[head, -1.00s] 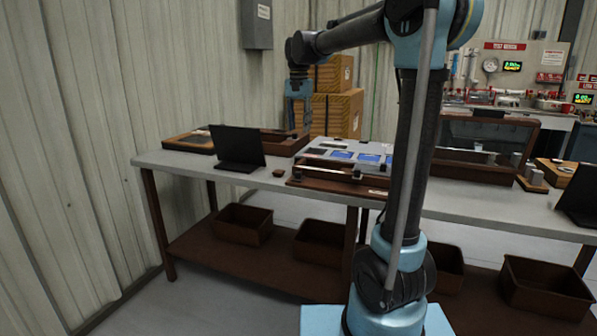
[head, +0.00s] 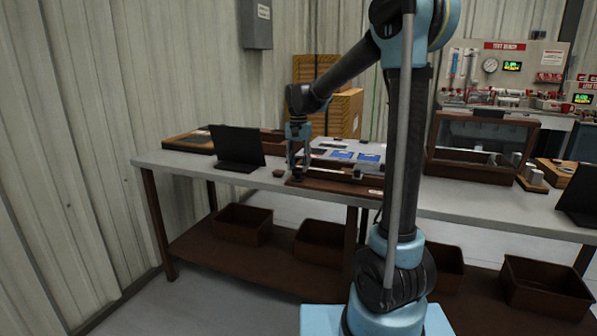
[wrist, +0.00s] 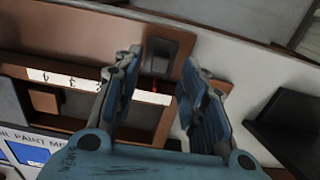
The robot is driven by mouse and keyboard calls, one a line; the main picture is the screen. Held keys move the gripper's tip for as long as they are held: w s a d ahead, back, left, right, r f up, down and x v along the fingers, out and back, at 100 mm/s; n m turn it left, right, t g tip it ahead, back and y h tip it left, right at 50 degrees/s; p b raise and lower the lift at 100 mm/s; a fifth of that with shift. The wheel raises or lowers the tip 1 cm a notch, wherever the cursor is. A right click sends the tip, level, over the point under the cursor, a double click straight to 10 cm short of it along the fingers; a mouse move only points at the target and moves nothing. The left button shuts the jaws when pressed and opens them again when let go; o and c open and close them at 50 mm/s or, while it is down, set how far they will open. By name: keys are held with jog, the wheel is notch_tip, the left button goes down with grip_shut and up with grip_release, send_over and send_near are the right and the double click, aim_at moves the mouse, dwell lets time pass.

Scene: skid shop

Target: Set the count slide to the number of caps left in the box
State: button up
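The count slide (wrist: 70,82) shows in the wrist view as a brown wooden board with a white numbered strip; the digits are too blurred to read surely. A dark square knob (wrist: 160,54) with a thin red pointer below it sits near the strip's right end. My gripper (wrist: 162,64) is open, with its fingers either side of the knob in the picture; contact cannot be told. In the head view my gripper (head: 299,176) points down at the left end of the wooden board (head: 330,187). I cannot make out a box with caps.
A grey panel (head: 322,148) with blue labels lies behind the board. A dark tablet (head: 238,150) stands to the left on the bench (head: 180,160), with a small brown piece (head: 279,173) nearby. A glass-fronted case (head: 470,170) stands to the right.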

jog(key=shift+f, duration=1.25)
grip_shut()
jog(key=shift+s+d, duration=0.3)
jog(key=shift+d, duration=0.55)
jog(key=shift+s+d, duration=0.3)
jog(key=shift+d, duration=0.55)
grip_release()
notch_tip(320, 180, up, 12)
